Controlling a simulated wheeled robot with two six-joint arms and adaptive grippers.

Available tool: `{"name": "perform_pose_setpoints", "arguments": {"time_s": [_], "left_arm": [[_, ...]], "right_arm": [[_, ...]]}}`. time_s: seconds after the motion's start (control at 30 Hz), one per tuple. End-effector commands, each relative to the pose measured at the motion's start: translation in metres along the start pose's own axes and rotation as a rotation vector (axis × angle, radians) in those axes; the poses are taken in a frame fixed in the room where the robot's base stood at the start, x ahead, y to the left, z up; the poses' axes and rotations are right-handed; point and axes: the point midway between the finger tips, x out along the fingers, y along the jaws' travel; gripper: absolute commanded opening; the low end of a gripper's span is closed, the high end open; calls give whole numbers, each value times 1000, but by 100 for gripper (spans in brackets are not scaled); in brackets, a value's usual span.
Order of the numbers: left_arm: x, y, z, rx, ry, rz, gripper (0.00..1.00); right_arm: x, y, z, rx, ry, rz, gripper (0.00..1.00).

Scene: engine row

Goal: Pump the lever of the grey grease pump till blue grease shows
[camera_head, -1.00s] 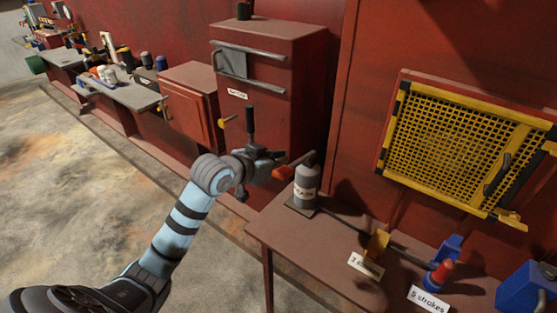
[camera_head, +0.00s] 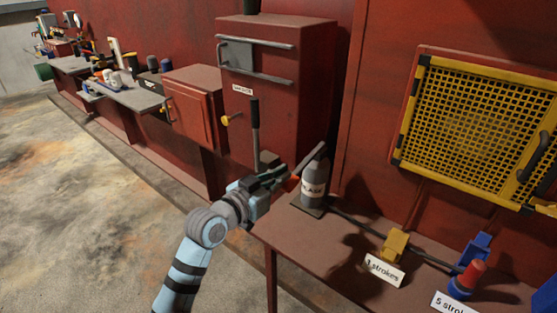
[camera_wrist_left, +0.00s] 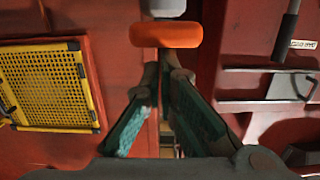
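The grey grease pump (camera_head: 313,187) stands upright at the left end of the brown bench. Its grey lever (camera_head: 314,158) slants down to the left toward an orange grip, mostly hidden behind my left gripper in the head view. My left gripper (camera_head: 287,175) is at the grip end. In the left wrist view the orange grip (camera_wrist_left: 166,34) lies across, just above the fingertips (camera_wrist_left: 166,65). The fingers converge almost together, with the grip not between them. Contact cannot be told. No blue grease is seen. My right gripper is not in view.
A yellow block (camera_head: 396,244) with a strokes label and a red-topped blue fitting (camera_head: 467,279) stand along the bench (camera_head: 330,262). A yellow mesh guard (camera_head: 478,130) hangs above. A red cabinet (camera_head: 277,85) with an upright black lever (camera_head: 255,125) stands behind my left gripper.

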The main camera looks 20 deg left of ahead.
Motion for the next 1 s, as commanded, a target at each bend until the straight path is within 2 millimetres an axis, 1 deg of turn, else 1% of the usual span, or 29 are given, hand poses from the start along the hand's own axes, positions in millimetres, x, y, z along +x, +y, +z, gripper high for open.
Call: {"name": "perform_pose_setpoints", "arguments": {"time_s": [0.03, 0.13, 0.5, 0.57, 0.63, 0.77, 0.8, 0.87, 0.9, 1.0], "left_arm": [[0, -1, 7, -1, -4, -1, 0], [-1, -1, 12, -2, -6, -2, 0], [-2, -2, 13, -3, -16, -4, 0], [-3, -2, 8, -3, -17, -4, 0], [-5, -2, -1, -2, -15, -4, 0], [-11, 0, -31, 0, -5, -3, 0], [-13, 0, -42, 2, -2, -2, 0], [-27, -1, -33, 7, -3, -4, 0], [-38, 0, -31, 8, -4, -3, 0], [-62, 0, -29, 9, -2, -3, 0]], "right_arm": [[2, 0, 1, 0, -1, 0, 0], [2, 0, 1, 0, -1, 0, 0], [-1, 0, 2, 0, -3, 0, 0], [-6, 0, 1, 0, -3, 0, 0], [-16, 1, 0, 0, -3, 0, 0], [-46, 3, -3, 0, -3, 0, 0], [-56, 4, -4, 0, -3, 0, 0], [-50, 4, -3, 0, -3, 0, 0], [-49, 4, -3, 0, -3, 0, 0], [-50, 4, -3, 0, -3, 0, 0]]}}
